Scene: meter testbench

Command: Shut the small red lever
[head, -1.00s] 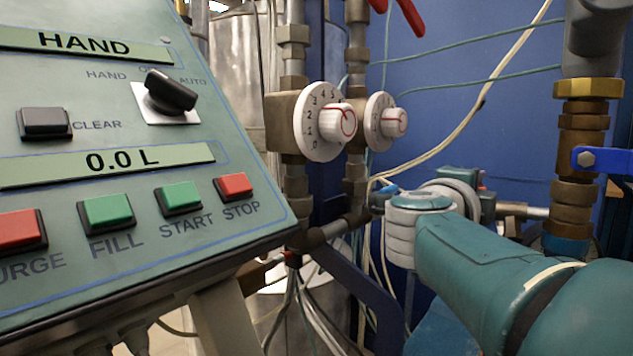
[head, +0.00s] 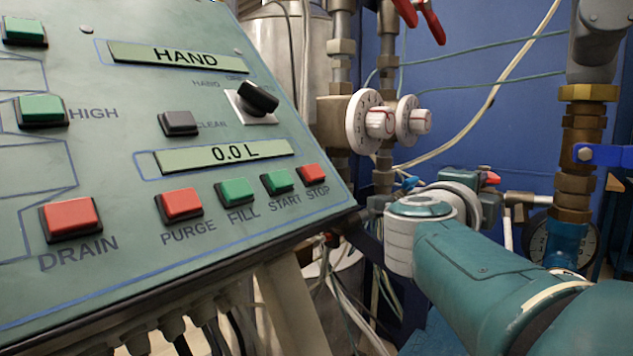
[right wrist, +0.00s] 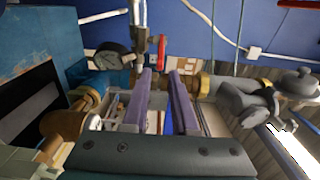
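A small red lever (right wrist: 162,47) stands upright in the right wrist view, on metal pipework just beyond my fingertips. In the head view a small red piece (head: 490,178) shows behind my right wrist; I cannot tell for sure that it is the same lever. My right gripper (right wrist: 161,76) has two purple fingers parted, with an empty gap between them. The lever lies ahead of that gap and appears apart from the fingers. In the head view my teal right arm comes in from the lower right, and its fingers are hidden. My left gripper is out of view.
A slanted control panel (head: 110,185) fills the left. Two white dials (head: 372,122) and two larger red handles (head: 433,22) sit on vertical pipes. A blue-handled valve (head: 605,155) stands at right. A round gauge (right wrist: 108,56) is left of the lever in the wrist view.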

